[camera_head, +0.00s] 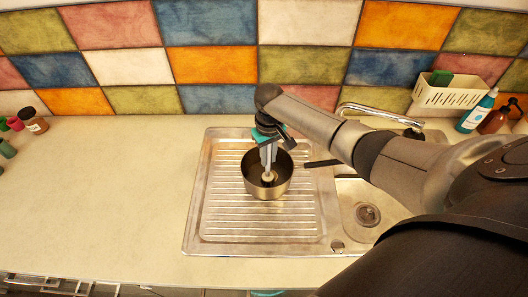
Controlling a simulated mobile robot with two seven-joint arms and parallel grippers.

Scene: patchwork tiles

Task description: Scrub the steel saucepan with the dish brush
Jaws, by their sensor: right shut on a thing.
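The steel saucepan (268,190) stands upright on the ribbed drainboard, its dark handle (322,163) pointing right. My right gripper (268,152) reaches down over the pan from the right and is shut on the dish brush. The pale round head of the dish brush (268,176) is inside the pan, below my fingers. The fingers hide much of its handle, and I cannot tell whether the head touches the pan's floor. My left gripper is not in view.
The steel sink drainboard (222,222) surrounds the pan, with the basin drain (367,214) and faucet (380,114) to the right. A cream basket (447,96) and several bottles stand at the back right. Small jars (33,121) stand far left. The left counter (110,190) is mostly clear.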

